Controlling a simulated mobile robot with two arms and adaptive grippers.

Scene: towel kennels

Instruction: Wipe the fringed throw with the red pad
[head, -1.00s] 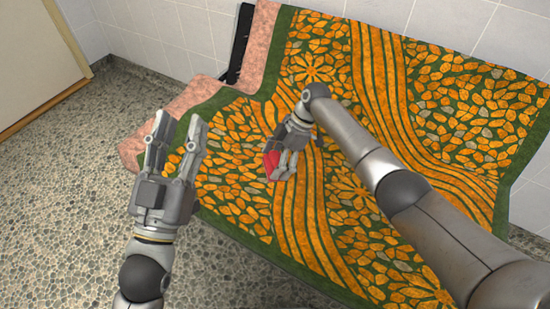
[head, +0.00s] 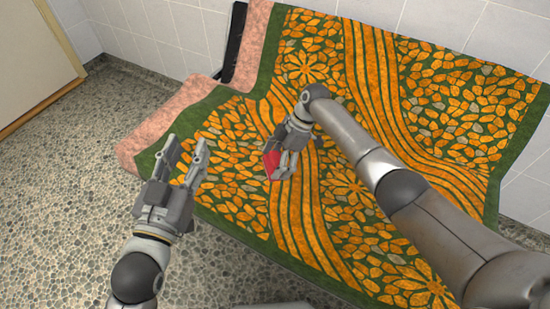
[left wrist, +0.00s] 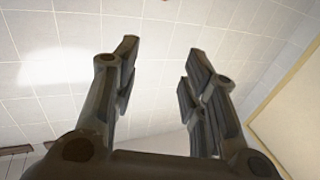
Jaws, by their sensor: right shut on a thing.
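The fringed throw (head: 340,205) is a green-bordered cloth with an orange leaf, flower and stripe pattern. In the head view it is draped over a pink seat and its back; no fringe can be made out. My right gripper (head: 280,163) is shut on the red pad (head: 271,164), low over the middle of the throw. The pad is partly hidden by the fingers, and I cannot tell whether it touches the cloth. My left gripper (head: 186,150) is open and empty, at the throw's left edge. Its spread fingers also show in the left wrist view (left wrist: 160,75).
The pink seat (head: 170,118) shows uncovered at the left, with a black frame part (head: 235,42) behind it. A tiled wall (head: 150,35) stands behind. The pebbled floor (head: 65,190) at the left is clear. A door (head: 35,55) is at the upper left.

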